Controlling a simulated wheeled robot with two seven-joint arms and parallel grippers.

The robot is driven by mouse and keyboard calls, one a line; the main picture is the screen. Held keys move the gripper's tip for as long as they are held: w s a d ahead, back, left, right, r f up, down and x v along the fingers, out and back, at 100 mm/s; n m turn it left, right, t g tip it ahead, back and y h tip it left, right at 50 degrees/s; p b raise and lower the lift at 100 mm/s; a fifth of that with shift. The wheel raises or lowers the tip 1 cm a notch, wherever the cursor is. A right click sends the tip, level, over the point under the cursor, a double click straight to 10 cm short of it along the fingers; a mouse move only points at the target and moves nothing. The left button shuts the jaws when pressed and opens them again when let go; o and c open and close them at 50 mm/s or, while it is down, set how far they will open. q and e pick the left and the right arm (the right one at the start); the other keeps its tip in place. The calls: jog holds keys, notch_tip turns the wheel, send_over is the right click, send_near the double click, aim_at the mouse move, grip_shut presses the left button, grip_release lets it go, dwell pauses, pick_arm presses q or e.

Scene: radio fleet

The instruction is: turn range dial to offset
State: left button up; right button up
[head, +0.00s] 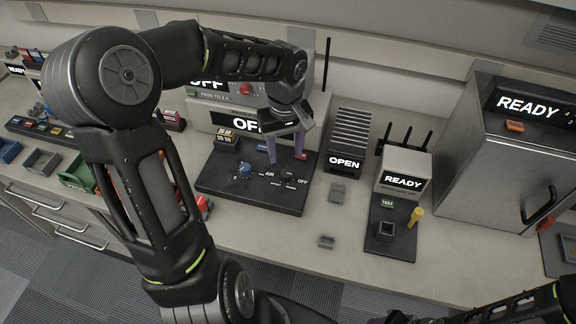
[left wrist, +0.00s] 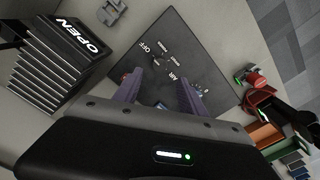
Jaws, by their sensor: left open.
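White labels right of the dial include AIR and OFF; the smaller ones are too small to read. My left gripper (head: 285,150) is open, with its purple fingers pointing down over the back of the panel, apart from the dial. In the left wrist view its fingers (left wrist: 160,92) straddle part of the panel (left wrist: 170,40). A bluish part shows between them; I cannot tell whether it is the dial. My right gripper is not in view; only dark parts of my right arm show at bottom right.
A dark ribbed unit marked OPEN (head: 345,161) stands right of the panel. A READY box (head: 405,172) with antennas and a black TEST pad (head: 390,243) are further right. A large metal READY cabinet (head: 490,165) stands at far right. The front bench is mostly clear.

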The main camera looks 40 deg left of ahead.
aim_at(286, 172)
pick_arm(q)
jog(key=shift+f+p, duration=0.35)
jog(key=shift+f, duration=3.6)
grip_shut()
